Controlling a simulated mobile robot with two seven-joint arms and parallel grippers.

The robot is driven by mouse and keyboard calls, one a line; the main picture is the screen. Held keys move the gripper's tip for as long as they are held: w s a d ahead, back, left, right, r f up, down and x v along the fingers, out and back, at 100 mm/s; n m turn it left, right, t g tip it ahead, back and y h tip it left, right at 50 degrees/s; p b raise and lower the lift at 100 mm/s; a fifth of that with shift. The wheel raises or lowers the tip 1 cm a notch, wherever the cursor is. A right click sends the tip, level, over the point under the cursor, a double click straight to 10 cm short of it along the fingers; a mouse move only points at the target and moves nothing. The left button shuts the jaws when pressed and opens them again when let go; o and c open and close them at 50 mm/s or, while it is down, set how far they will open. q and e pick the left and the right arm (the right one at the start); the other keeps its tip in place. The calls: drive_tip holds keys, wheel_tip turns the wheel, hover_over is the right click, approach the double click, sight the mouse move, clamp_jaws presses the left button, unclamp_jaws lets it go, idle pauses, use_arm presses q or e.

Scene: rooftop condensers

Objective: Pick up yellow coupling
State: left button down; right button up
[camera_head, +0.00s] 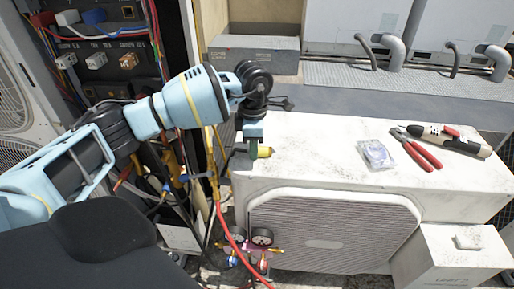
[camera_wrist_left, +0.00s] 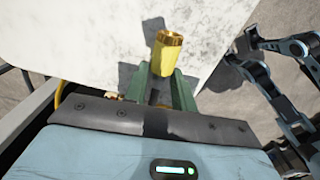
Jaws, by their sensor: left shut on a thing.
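The yellow coupling (camera_head: 265,152) is a small brassy cylinder over the left end of the white condenser's top (camera_head: 310,150). In the left wrist view the coupling (camera_wrist_left: 168,55) stands out beyond the green fingers, with its round end showing. My left gripper (camera_head: 252,148) reaches down from the left arm, with its green fingers shut on the coupling. I cannot tell whether the coupling touches the top.
Red-handled pliers (camera_head: 417,149), a dark-and-cream tool (camera_head: 455,138) and a clear packet with blue contents (camera_head: 376,154) lie on the condenser's right half. Hoses and gauges (camera_head: 262,237) hang at its front left. A small white box (camera_head: 445,262) stands at lower right.

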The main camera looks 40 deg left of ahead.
use_arm(q)
drive_tip(key=shift+r, duration=0.5)
drive_tip(key=r, duration=0.2)
drive_tip(key=shift+s+d+r, duration=0.3)
drive_tip(key=shift+s+d, duration=0.05)
drive_tip(key=shift+d, duration=0.05)
drive_tip(key=s+d+r, duration=0.1)
drive_tip(key=s+d, duration=0.9)
drive_tip(key=d, duration=0.1)
drive_tip(key=shift+r, duration=0.15)
drive_tip(key=c, duration=1.7)
unclamp_jaws()
drive_tip(key=shift+c, duration=0.2)
clamp_jaws()
drive_tip(key=m, duration=0.8)
drive_tip(key=d+m, duration=0.1)
drive_tip(key=m, duration=1.6)
drive_tip(key=shift+s+d+f, duration=0.2)
drive_tip(key=shift+d+f, duration=0.05)
drive_tip(key=shift+d, duration=0.15)
